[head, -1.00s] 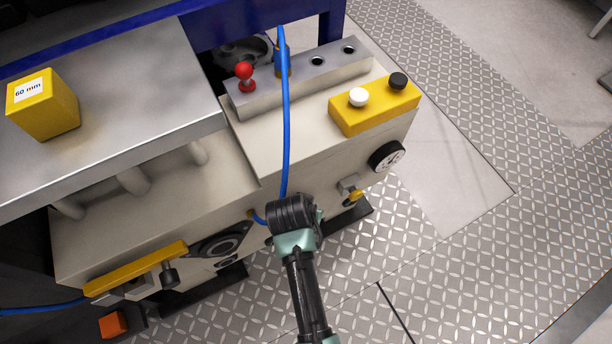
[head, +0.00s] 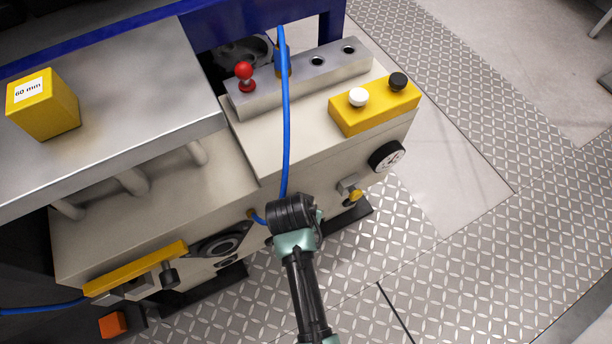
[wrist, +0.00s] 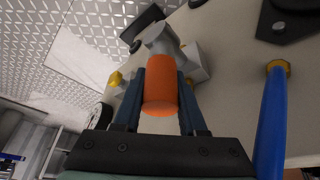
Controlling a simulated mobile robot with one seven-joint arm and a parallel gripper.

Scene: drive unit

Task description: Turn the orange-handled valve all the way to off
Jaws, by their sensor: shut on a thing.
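The valve's orange handle (wrist: 160,88) is in the middle of the wrist view, a thick rounded grip pointing toward the camera. It joins a grey metal valve body (wrist: 163,40) against the cream housing. My gripper (wrist: 160,76) is shut on the handle, one dark finger on each side. In the head view my wrist (head: 292,216) is at the front of the cream unit and hides the valve, its handle and my fingers.
A blue hose (wrist: 271,125) with a brass fitting runs close right of my gripper. A round gauge (head: 386,156) and a small yellow-knobbed fitting (head: 353,190) are right of my wrist. A yellow bar handle (head: 137,268) is at left. Patterned floor (head: 440,270) lies open at right.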

